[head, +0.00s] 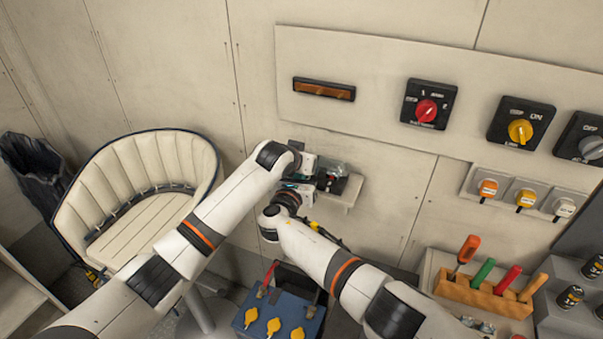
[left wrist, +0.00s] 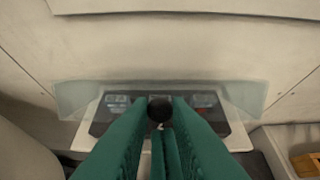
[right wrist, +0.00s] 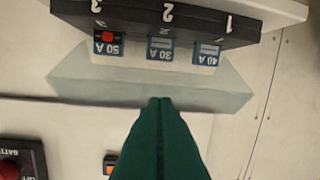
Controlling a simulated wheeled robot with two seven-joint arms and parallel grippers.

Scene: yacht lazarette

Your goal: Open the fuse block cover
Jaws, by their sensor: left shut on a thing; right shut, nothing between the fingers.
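The fuse block (head: 331,184) sits on a small wall shelf. It is black, numbered 1 to 3, with fuses marked 50 A, 30 A and 40 A in the right wrist view (right wrist: 170,17). The clear cover (right wrist: 80,75) shows as a wide translucent panel on the wall side of the fuses; its exact angle is hard to tell. It also shows in the left wrist view (left wrist: 85,97). My left gripper (left wrist: 160,118) is shut on a round dark knob (left wrist: 160,106) in front of the fuses. My right gripper (right wrist: 160,101) is shut and empty, its tips at the cover.
A wall panel with a red switch (head: 427,110) and a yellow switch (head: 520,131) is above the shelf. A blue battery (head: 275,318) stands below, a white chair (head: 150,165) to the left. A wooden tool rack (head: 485,295) is at the lower right. Both arms are close together.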

